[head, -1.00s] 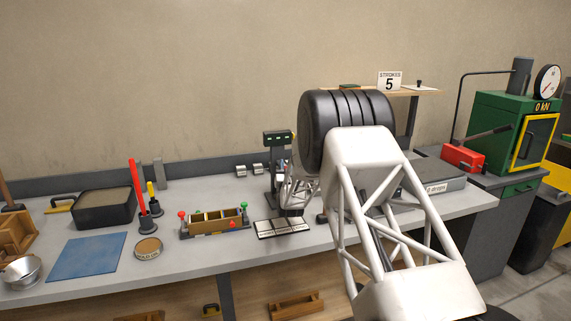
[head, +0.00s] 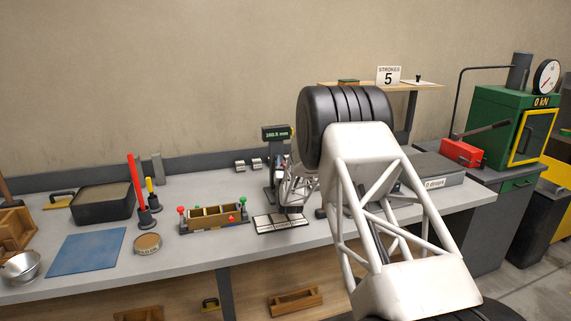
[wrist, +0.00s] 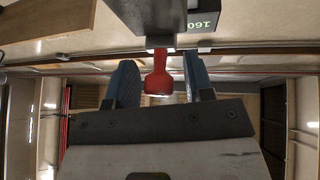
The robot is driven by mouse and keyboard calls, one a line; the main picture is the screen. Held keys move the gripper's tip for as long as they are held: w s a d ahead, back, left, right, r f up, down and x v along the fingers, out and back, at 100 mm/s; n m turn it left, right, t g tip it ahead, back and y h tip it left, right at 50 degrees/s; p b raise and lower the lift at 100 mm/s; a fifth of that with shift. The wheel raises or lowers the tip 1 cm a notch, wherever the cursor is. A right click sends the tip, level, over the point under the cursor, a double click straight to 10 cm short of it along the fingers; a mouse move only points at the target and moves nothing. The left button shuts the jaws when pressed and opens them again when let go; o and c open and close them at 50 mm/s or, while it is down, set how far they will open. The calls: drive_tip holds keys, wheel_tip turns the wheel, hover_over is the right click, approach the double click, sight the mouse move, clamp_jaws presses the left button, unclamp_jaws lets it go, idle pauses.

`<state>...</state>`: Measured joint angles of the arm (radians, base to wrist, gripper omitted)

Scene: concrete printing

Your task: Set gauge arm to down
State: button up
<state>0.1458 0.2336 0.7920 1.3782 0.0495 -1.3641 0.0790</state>
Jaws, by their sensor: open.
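The gauge (head: 276,134) stands at the back of the bench, a dark post with a lit green readout on top. The readout looks like 160.0 mm, and part of it shows in the wrist view (wrist: 203,22). A red handle (wrist: 159,75), apparently the gauge arm's, hangs below a grey block in the wrist view. My gripper (wrist: 160,62) is open, with one blue-padded finger on each side of the red handle. Gaps show between handle and pads. In the head view my gripper (head: 289,188) is at the gauge's post, partly hidden by my arm.
A labelled block strip (head: 282,223) lies in front of the gauge. A wooden rack (head: 215,216) with red and green knobs is to its left. A shelf with a STROKES 5 sign (head: 388,76) is behind my arm.

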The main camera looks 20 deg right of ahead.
drive_tip(key=v, duration=0.7)
drive_tip(key=shift+s+f, duration=0.25)
drive_tip(key=shift+s, duration=0.1)
drive_tip(key=shift+r, duration=0.15)
idle(0.3)
drive_tip(key=s+a+r+n+g+y, duration=0.15)
drive_tip(key=s+a+r+g, duration=0.3)
drive_tip(key=r, duration=0.45)
drive_tip(key=s+a+r+g+y, duration=0.1)
drive_tip(key=s+a+r+g, duration=0.15)
drive_tip(key=s, duration=0.45)
drive_tip(key=s+a+r+g+y, duration=0.1)
drive_tip(key=s+r+g, duration=0.2)
drive_tip(key=s, duration=0.4)
drive_tip(key=s+a+g, duration=0.2)
drive_tip(key=s+g, duration=0.1)
drive_tip(key=s, duration=1.1)
drive_tip(key=s+a+f+n+g+y, duration=0.1)
drive_tip(key=s+g, duration=0.3)
drive_tip(key=s, duration=1.1)
drive_tip(key=s+a+n+g, duration=0.1)
drive_tip(key=s+a+g, duration=0.1)
drive_tip(key=s, duration=1.3)
drive_tip(key=shift+a+f+g, duration=0.25)
drive_tip(key=shift+a+g, duration=0.1)
drive_tip(key=shift+g, duration=0.55)
